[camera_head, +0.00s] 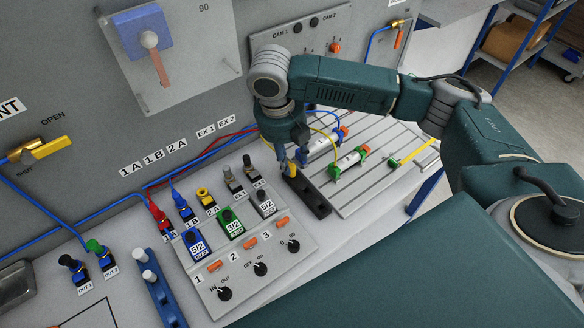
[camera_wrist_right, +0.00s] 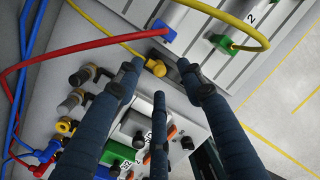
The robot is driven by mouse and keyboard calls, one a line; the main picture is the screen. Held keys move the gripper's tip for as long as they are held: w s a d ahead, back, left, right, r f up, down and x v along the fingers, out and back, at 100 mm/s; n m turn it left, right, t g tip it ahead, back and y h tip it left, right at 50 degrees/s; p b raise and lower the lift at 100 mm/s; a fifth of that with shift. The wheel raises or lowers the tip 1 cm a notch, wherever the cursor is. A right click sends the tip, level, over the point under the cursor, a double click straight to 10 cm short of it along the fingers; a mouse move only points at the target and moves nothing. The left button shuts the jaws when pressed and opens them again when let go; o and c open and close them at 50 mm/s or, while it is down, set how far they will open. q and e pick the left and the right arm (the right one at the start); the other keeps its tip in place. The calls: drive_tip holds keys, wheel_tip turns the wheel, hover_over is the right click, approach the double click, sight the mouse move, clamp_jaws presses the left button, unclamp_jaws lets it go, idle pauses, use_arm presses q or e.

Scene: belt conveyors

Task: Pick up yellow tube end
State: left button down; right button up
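The yellow tube end (camera_head: 292,169) shows just under the fingers of my right gripper (camera_head: 292,155), at the far end of a black block (camera_head: 308,196). In the right wrist view the yellow tube end (camera_wrist_right: 156,68) lies between the spread dark fingers of my right gripper (camera_wrist_right: 158,74). The fingers look open, with visible gaps around it; any contact is unclear. A thin yellow tube (camera_wrist_right: 112,35) runs to it from the upper left. My left gripper is not in view.
A valve panel (camera_head: 262,268) with knobs and colored fittings lies left of the gripper. A grooved plate (camera_head: 385,160) with cylinders (camera_head: 347,161) lies to the right. Red (camera_wrist_right: 80,52) and blue (camera_wrist_right: 22,85) tubes run nearby. An upright grey panel (camera_head: 60,90) stands behind.

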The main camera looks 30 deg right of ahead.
wheel_tip(320, 180, down, 2)
drive_tip(key=shift+f+p, duration=0.25)
drive_tip(key=shift+p, duration=0.05)
drive_tip(key=shift+d+f, duration=0.1)
drive_tip(key=shift+f, duration=0.4)
clamp_jaws()
drive_tip(key=shift+r, duration=0.1)
drive_tip(key=shift+w+r, duration=0.1)
drive_tip(key=shift+r, duration=0.5)
wheel_tip(320, 180, up, 13)
drive_tip(key=b, duration=0.2)
wheel_tip(320, 180, up, 6)
hover_over(292, 166)
drive_tip(key=shift+f, duration=0.15)
